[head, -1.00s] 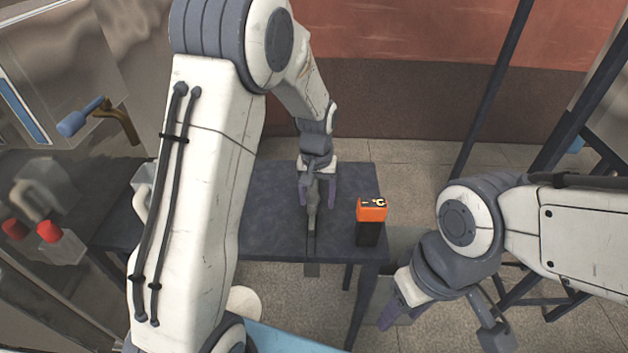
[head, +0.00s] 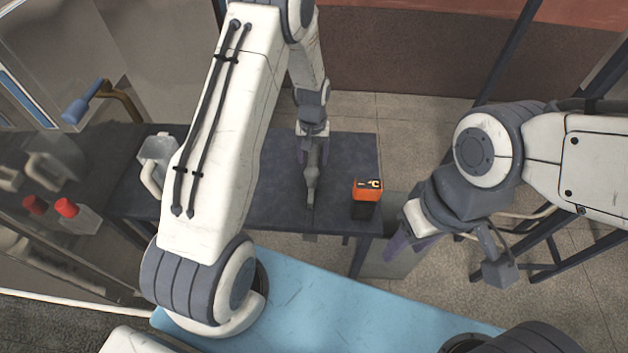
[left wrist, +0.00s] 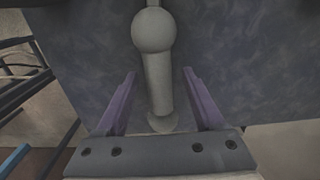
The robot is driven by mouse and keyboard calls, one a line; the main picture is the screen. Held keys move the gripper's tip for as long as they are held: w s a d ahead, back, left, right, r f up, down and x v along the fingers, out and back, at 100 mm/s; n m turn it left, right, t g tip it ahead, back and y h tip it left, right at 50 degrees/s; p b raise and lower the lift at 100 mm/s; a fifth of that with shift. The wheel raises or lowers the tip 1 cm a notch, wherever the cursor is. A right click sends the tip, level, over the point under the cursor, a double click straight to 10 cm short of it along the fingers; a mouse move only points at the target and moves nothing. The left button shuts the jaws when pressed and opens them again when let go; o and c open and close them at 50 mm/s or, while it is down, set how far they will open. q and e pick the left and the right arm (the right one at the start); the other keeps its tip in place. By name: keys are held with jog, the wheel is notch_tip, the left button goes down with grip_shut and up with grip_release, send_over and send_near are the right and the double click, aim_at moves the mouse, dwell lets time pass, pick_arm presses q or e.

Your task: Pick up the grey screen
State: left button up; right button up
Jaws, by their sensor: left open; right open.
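A grey, long, rounded thing (head: 312,178) lies on the dark table, in front of my left gripper. I see no flat screen panel on it and cannot tell whether it is the grey screen. In the left wrist view it is a pale grey shaft with a round knob (left wrist: 153,32). My left gripper (left wrist: 160,74) is open, with its purple fingers on either side of the shaft and gaps to both. In the head view the left gripper (head: 312,140) is small and its fingers are hard to make out. My right gripper (head: 405,243) is open and empty, off the table's right side.
An orange and black box (head: 367,190) stands near the right front corner of the dark table (head: 350,150). A grey jug (head: 155,160) is at the left, beside my left arm. Red-capped containers (head: 66,210) stand farther left. A dark frame rises at the right.

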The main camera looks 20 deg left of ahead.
pick_arm(q)
jog(key=shift+f+p, duration=0.5)
jog(key=shift+f, duration=1.2)
grip_shut()
jog(key=shift+w, duration=0.1)
